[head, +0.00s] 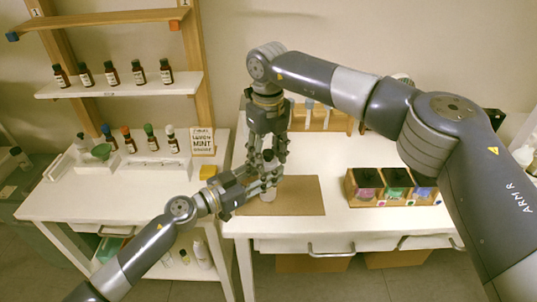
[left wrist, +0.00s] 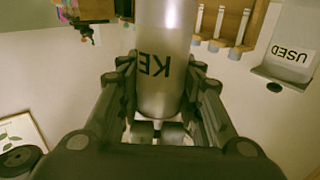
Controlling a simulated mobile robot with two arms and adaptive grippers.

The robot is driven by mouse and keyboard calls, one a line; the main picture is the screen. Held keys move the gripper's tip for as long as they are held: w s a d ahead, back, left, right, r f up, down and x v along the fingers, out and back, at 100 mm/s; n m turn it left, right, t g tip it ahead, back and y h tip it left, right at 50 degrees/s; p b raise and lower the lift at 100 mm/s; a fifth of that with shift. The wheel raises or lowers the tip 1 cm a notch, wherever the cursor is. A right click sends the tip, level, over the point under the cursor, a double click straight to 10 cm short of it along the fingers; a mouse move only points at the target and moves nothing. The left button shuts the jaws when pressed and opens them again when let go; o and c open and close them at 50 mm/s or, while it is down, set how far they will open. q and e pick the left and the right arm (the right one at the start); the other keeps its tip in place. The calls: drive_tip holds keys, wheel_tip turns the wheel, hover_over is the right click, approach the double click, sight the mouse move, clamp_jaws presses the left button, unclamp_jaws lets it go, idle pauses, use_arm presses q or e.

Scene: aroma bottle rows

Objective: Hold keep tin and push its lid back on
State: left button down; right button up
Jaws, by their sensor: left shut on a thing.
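The keep tin (head: 268,193) is a pale metal cylinder above the brown mat (head: 310,195) on the right table. My left gripper (head: 266,178) comes in from the left and is shut around it. In the left wrist view the tin (left wrist: 165,60) stands between the fingers, with the letters "KE" upside down. My right gripper (head: 268,157) points straight down just above the tin, close to my left fingers. Its fingers overlap the tin's top, so I cannot make out the lid or whether the right gripper holds it.
A wooden box (head: 392,188) with coloured compartments stands right of the mat. A wooden rack (head: 325,118) is behind my right gripper. Bottles line the left shelf (head: 120,88) and left table. A small "MINT" sign (head: 203,141) stands near the gap between tables.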

use_arm(q)
drive_tip(key=shift+s+d+r, duration=0.1)
drive_tip(key=shift+r, duration=0.05)
use_arm(e)
drive_tip(key=shift+w+f, duration=0.1)
drive_tip(key=shift+f, duration=0.45)
use_arm(q)
drive_tip(key=shift+w, duration=0.2)
use_arm(e)
drive_tip(key=shift+d+r, duration=0.15)
drive_tip(key=shift+r, duration=0.05)
use_arm(q)
drive_tip(key=shift+w+f, duration=0.1)
drive_tip(key=shift+f, duration=0.1)
use_arm(e)
wheel_tip(320, 180, up, 4)
drive_tip(key=shift+f, duration=0.2)
drive_tip(key=shift+r, duration=0.35)
drive_tip(key=shift+f, duration=0.1)
drive_tip(key=c, duration=0.8)
use_arm(q)
drive_tip(key=shift+s+r, duration=0.1)
drive_tip(key=shift+s, duration=0.1)
use_arm(e)
drive_tip(key=shift+f, duration=0.15)
